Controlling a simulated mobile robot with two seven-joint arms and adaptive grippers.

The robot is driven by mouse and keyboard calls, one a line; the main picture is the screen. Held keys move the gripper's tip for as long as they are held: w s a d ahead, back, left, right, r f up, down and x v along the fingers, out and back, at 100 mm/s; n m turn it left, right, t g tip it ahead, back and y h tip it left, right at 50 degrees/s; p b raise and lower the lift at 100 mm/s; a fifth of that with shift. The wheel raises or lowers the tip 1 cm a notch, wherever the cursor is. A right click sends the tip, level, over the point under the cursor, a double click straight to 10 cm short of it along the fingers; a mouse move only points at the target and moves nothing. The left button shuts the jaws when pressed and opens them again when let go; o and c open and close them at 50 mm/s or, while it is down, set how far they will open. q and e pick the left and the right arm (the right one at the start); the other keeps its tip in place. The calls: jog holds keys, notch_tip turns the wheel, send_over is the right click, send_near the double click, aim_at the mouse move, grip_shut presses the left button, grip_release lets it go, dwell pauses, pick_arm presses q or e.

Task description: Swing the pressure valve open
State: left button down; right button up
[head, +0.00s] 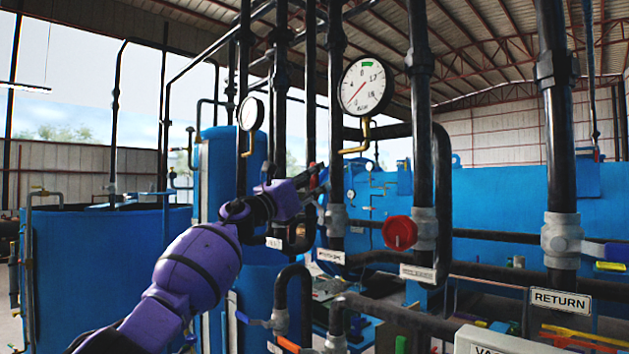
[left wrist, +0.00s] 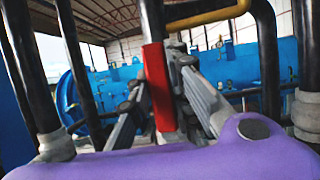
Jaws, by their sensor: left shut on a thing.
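The pressure valve's red handle (left wrist: 158,88) stands nearly upright between the grey fingers of my left gripper in the left wrist view. My left gripper (left wrist: 163,98) is shut on this handle, with one finger on each side. In the head view my purple left arm reaches up from the lower left, and my left gripper (head: 312,181) is at the dark vertical pipes near the middle. There the handle is mostly hidden by the gripper and pipes. The valve body cannot be made out clearly. My right gripper is not in view.
A pressure gauge (head: 365,86) hangs above and right of the gripper, and a smaller gauge (head: 250,114) is to its left. A round red knob (head: 400,233) sits on a pipe to the right. Black pipes crowd both sides. A blue tank (head: 105,262) stands at left.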

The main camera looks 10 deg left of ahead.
pick_arm(q)
jog(key=shift+f, duration=0.1)
jog(key=c, duration=1.6)
grip_release()
jog(key=shift+w+a, duration=0.1)
jog(key=v, duration=1.2)
